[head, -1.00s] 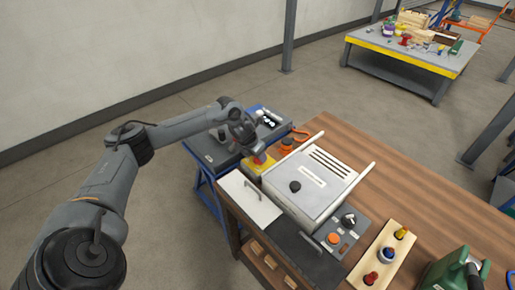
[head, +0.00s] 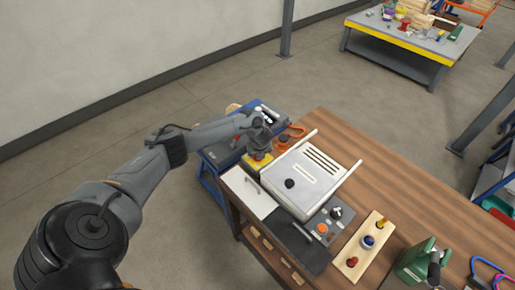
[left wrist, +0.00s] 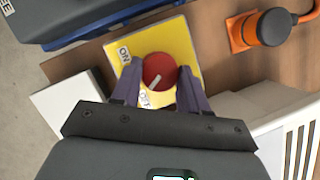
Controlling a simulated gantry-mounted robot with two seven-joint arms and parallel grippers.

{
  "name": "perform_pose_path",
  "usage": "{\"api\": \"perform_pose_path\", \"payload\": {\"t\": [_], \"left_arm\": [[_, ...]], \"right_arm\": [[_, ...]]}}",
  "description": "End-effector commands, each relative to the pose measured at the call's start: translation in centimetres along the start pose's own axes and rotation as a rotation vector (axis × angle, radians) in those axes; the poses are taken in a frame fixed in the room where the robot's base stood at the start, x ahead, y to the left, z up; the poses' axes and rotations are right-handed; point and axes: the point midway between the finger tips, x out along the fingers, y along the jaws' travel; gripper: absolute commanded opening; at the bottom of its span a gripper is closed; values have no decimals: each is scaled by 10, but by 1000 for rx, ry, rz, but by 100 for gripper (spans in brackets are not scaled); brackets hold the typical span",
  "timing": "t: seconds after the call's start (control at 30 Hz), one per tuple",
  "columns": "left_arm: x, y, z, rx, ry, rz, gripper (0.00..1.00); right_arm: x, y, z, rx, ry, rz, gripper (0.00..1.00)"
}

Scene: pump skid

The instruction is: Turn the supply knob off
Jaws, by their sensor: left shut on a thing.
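The supply knob (left wrist: 160,72) is a round red knob with a pale pointer line, on a yellow plate (left wrist: 177,40) with white labels that read ON at one side. In the left wrist view my left gripper (left wrist: 160,82) has its two purple fingers on either side of the knob, shut on it. The pointer slants toward the lower left of that view, and the lower label is partly hidden by a finger. In the head view the yellow plate (head: 257,164) shows beneath my left gripper (head: 257,153), which hides the knob. My right gripper is not in view.
A white-grey machine box (head: 312,178) with a black knob stands right of the plate. An orange device (left wrist: 243,32) with a cable sits beside the plate. A blue-framed cart (head: 215,153) adjoins on the left. The wooden table (head: 420,195) has free room at right.

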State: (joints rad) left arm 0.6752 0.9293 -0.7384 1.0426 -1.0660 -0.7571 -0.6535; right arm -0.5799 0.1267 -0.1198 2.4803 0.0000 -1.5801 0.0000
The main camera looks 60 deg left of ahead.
Motion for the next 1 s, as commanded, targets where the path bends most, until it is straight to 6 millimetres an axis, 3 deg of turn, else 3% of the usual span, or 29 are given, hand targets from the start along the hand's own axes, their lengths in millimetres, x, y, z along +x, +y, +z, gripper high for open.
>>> {"api": "perform_pose_path", "payload": {"t": [0.3, 0.97, 1.0], "left_arm": [[-2, -3, 1, -161, -3, 63, 13], [0, -2, 1, -213, -6, 84, 13], [0, -2, 1, -213, -6, 84, 48]], "right_arm": [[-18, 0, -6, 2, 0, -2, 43], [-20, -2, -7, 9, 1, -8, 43], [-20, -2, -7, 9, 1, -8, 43]]}}
